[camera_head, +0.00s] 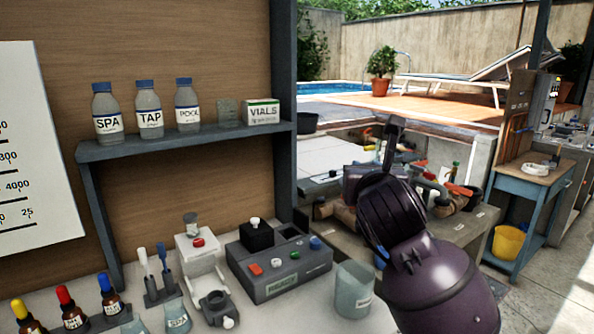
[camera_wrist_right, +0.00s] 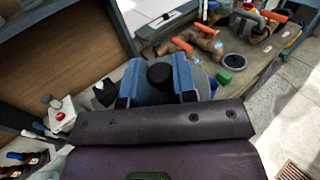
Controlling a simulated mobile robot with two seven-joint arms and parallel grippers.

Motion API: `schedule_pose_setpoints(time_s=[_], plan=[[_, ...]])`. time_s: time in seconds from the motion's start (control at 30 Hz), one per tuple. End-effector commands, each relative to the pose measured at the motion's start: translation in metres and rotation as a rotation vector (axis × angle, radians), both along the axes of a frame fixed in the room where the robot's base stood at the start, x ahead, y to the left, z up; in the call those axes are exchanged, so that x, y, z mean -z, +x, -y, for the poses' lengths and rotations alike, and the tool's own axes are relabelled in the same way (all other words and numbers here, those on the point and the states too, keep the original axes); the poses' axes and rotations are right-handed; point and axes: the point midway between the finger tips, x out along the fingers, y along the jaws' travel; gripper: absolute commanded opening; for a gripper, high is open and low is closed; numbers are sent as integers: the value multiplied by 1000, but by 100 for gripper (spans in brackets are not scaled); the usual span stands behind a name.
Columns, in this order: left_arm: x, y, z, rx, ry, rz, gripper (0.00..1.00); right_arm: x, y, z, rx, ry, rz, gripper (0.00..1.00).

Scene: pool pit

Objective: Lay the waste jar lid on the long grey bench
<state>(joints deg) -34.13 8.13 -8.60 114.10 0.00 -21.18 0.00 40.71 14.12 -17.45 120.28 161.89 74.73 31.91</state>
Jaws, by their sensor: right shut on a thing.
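My right gripper (camera_wrist_right: 158,82) is shut on the black knob of a blue-grey round lid (camera_wrist_right: 206,84), seen between its two blue fingers in the right wrist view. In the head view my right gripper (camera_head: 391,150) reaches out over a long grey bench (camera_head: 466,232), and the lid is mostly hidden behind it. The bench also shows in the right wrist view (camera_wrist_right: 249,88), beyond the lid. A clear open jar with a label (camera_head: 353,289) stands on the near worktop. My left gripper is not in view.
Pipe fittings with orange handles (camera_wrist_right: 205,42) crowd part of the bench. The near worktop holds a grey tester (camera_head: 280,265) and dropper bottles (camera_head: 70,310). A shelf (camera_head: 190,140) with bottles stands at left. A blue table (camera_head: 535,175) with a yellow bucket (camera_head: 508,243) stands right.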

Motion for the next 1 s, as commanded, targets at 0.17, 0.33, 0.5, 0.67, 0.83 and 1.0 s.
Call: schedule_pose_setpoints(time_s=[0.17,0.33,0.5,0.67,0.83,1.0], plan=[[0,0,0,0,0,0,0,12,-7,5,-15,-5,1,3],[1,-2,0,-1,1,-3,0,38,-19,12,-42,-1,-4,3],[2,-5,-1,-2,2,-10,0,64,-32,19,-63,-2,-3,3],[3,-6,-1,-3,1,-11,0,85,-42,24,-76,4,-5,3],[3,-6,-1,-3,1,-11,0,110,-54,30,-86,5,-6,3],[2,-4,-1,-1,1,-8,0,142,-71,40,-91,0,-7,3]])
